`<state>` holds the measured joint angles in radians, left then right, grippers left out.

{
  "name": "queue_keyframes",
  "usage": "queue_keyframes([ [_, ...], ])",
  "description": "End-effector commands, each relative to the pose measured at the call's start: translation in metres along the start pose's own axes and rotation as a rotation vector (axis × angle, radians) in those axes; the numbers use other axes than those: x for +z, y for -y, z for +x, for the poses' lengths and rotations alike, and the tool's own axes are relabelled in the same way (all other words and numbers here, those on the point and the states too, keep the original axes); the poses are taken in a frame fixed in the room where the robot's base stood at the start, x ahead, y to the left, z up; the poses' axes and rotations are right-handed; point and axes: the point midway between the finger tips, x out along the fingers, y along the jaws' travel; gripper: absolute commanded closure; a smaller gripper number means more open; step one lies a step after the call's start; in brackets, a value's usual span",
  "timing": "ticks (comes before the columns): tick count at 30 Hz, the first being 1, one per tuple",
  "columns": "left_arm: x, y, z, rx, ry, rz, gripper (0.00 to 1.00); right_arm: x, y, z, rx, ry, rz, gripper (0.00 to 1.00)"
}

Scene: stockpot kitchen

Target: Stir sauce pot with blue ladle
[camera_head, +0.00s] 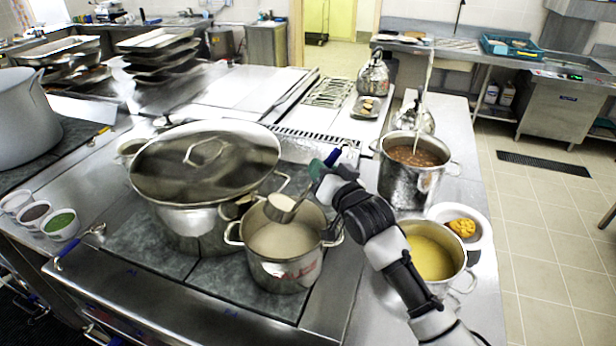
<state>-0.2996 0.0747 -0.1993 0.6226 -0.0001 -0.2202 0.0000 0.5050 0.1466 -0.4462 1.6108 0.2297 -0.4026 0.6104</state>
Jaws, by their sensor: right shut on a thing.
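A steel sauce pot (285,275) with two side handles and red marks on its wall stands on the dark cooktop at the centre. It holds a pale cream sauce (275,243). My right gripper (325,178) is to the right of and above this pot, shut on the blue ladle. The ladle's blue handle end (333,157) sticks out beyond the gripper. Its steel bowl (281,207) is tilted near the far rim, above the sauce. The fingertips are small and partly hidden. My left gripper is not in view.
A large lidded stockpot (190,225) stands close on the left. A pot of yellow soup (430,258) stands at the right near my forearm, with a plate of food (473,229) beside it. A tall pot of brown stew (408,185) stands behind them.

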Motion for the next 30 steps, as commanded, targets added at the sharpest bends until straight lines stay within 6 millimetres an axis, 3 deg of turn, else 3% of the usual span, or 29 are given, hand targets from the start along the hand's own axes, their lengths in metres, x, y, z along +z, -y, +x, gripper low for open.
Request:
queue_keyframes([
  [4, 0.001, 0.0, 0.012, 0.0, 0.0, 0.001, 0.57, -0.005, -0.019, 0.0, 0.003, -0.004, 0.133, 1.0],
  [26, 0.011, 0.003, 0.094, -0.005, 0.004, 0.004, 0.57, 0.025, -0.11, -0.001, 0.022, -0.004, 0.712, 1.0],
  [30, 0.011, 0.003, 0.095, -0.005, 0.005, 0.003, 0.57, 0.034, -0.121, -0.001, 0.026, -0.002, 0.835, 1.0],
])
